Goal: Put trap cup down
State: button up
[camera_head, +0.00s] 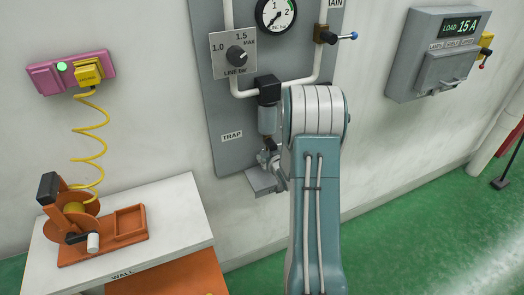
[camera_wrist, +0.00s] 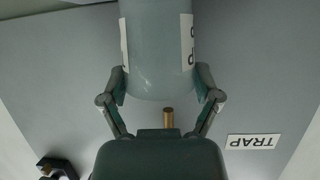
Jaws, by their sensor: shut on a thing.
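The trap cup (camera_head: 267,121) is a grey cylinder. In the head view it stands upright directly under the black trap head (camera_head: 268,90) on the grey panel; I cannot tell whether the two are joined. My gripper (camera_head: 269,155) is at the cup's lower end, partly hidden by my arm. In the wrist view the cup (camera_wrist: 158,45) fills the upper middle, with white lettered labels on its sides. My gripper (camera_wrist: 162,82) is shut on it, one finger on each side of the rounded end. A small brass stub (camera_wrist: 169,117) shows by that end.
A small grey shelf (camera_head: 262,183) juts from the panel just below my gripper. The TRAP label (camera_head: 231,136) is to the left. A white table (camera_head: 185,205) with an orange crank device (camera_head: 128,239) stands at lower left. Green floor is clear at right.

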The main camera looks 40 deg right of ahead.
jog(key=shift+a, duration=0.3)
jog(key=shift+s+a, duration=0.1)
jog(key=shift+a, duration=0.3)
jog(key=o, duration=0.6)
jog(key=shift+d+f, duration=0.1)
jog(key=shift+d, duration=0.05)
jog(key=shift+o, duration=1)
jog(key=shift+d, duration=0.4)
jog(key=shift+a, duration=0.3)
jog(key=v, duration=1.2)
jog(key=s+a+r+n+g, duration=0.2)
jog(key=a+r+g, duration=0.2)
jog(key=a+r, duration=1.05)
jog(key=s+a+r+g+y, duration=0.1)
jog(key=s+a+r+y, duration=0.1)
jog(key=s+a, duration=0.5)
jog(key=s+a+r+n+g+y, duration=0.1)
jog(key=s+a+r+g+y, duration=0.1)
jog(key=s+a, duration=0.5)
jog(key=shift+s+a+r+n, duration=0.15)
jog(key=shift+s+r+n, duration=0.2)
jog(key=shift+s, duration=0.2)
